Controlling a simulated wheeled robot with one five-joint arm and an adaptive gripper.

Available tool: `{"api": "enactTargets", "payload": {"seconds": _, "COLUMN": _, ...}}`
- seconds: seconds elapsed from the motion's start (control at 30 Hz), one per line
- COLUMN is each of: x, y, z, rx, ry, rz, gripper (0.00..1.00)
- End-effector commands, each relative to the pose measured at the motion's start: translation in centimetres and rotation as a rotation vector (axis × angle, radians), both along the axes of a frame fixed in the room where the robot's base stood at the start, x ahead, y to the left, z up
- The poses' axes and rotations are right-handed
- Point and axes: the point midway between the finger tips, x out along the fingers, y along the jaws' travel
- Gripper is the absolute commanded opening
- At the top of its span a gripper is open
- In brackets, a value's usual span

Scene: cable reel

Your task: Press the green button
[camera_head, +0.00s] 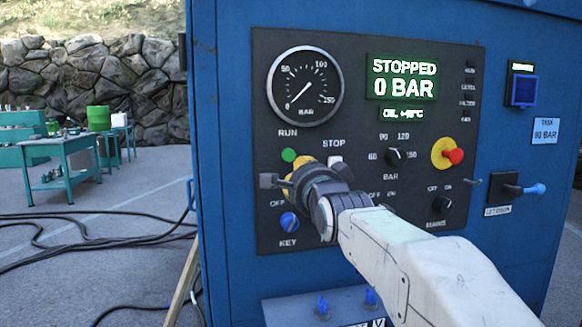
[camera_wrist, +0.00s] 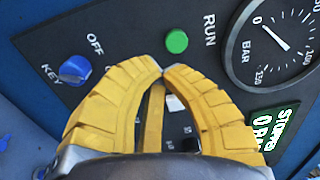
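The green button (camera_head: 289,155), labelled RUN, is on the black control panel (camera_head: 262,100) of the blue cabinet, below the round pressure gauge. It also shows in the wrist view (camera_wrist: 177,41), just beyond my fingertips. My gripper (camera_head: 292,178) is in front of the panel, a little below the green button in the head view. In the wrist view its yellow fingers (camera_wrist: 162,72) curve together and their tips meet, with nothing seen between them. The tips look apart from the button, though the exact gap cannot be told.
The white STOP button (camera_head: 335,160) is right of the green one. The blue KEY knob (camera_head: 289,221) is below, the black BAR selector (camera_head: 394,157) and red emergency button (camera_head: 453,156) farther right. The gauge (camera_head: 305,86) reads near zero. The display (camera_head: 402,78) says STOPPED, 0 BAR.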

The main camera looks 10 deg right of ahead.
Motion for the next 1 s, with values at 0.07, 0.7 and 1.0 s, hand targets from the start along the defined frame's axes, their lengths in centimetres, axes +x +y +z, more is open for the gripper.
{"api": "enactTargets", "payload": {"seconds": 0.07, "x": 1.5, "y": 0.0, "z": 0.0, "rx": 0.000, "ry": 0.002, "rz": 0.000, "gripper": 0.00}}
{"api": "enactTargets", "payload": {"seconds": 0.7, "x": 6.8, "y": 0.0, "z": 0.0, "rx": 0.000, "ry": 0.000, "rz": 0.000, "gripper": 0.00}}
{"api": "enactTargets", "payload": {"seconds": 1.0, "x": 6.9, "y": 0.0, "z": 0.0, "rx": 0.000, "ry": 0.000, "rz": 0.000, "gripper": 0.00}}
